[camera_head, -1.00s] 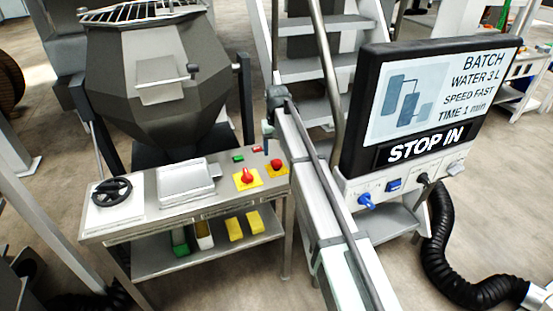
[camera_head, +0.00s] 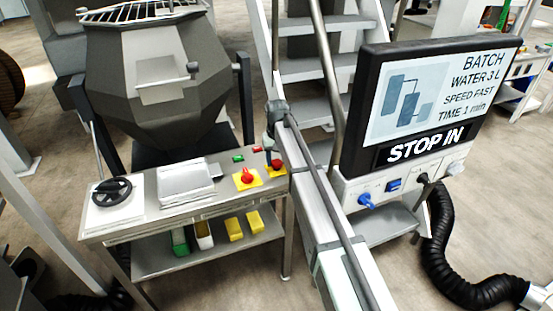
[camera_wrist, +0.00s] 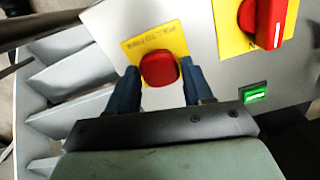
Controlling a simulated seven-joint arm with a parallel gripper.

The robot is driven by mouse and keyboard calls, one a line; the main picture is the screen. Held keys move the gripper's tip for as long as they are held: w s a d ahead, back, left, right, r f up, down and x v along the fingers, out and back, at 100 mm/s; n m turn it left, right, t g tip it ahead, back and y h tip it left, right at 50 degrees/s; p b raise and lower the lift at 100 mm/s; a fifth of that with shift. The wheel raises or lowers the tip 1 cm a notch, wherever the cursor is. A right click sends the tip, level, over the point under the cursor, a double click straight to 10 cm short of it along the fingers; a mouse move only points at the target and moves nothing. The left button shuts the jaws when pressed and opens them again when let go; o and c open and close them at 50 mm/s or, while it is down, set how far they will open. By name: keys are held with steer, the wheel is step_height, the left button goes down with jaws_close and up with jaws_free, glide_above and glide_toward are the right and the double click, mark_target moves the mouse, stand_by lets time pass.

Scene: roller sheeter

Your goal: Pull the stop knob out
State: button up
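The stop knob (camera_head: 277,164) is a round red mushroom head on a yellow plate at the right end of the console top. In the wrist view the same red knob (camera_wrist: 160,68) sits between the two blue fingers of my gripper (camera_wrist: 160,80). The fingers are apart, one on each side of the knob, with a narrow gap showing on both sides, so the gripper looks open. In the head view my gripper (camera_head: 269,143) is pointed down at the knob, and its fingertips are partly hidden. The display (camera_head: 428,143) reads "STOP IN".
A red rotary switch (camera_head: 247,176) on a yellow plate stands left of the knob; it shows also in the wrist view (camera_wrist: 266,20). A green button (camera_wrist: 255,94) lies close to my right finger. A handwheel (camera_head: 111,191) and a mixing drum (camera_head: 155,80) are farther left.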

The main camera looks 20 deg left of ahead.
mark_target(276, 162)
jaws_close()
steer(key=shift+r, duration=0.55)
steer(key=shift+o, duration=2)
jaws_free()
steer(key=shift+r, duration=0.1)
step_height(276, 162, up, 14)
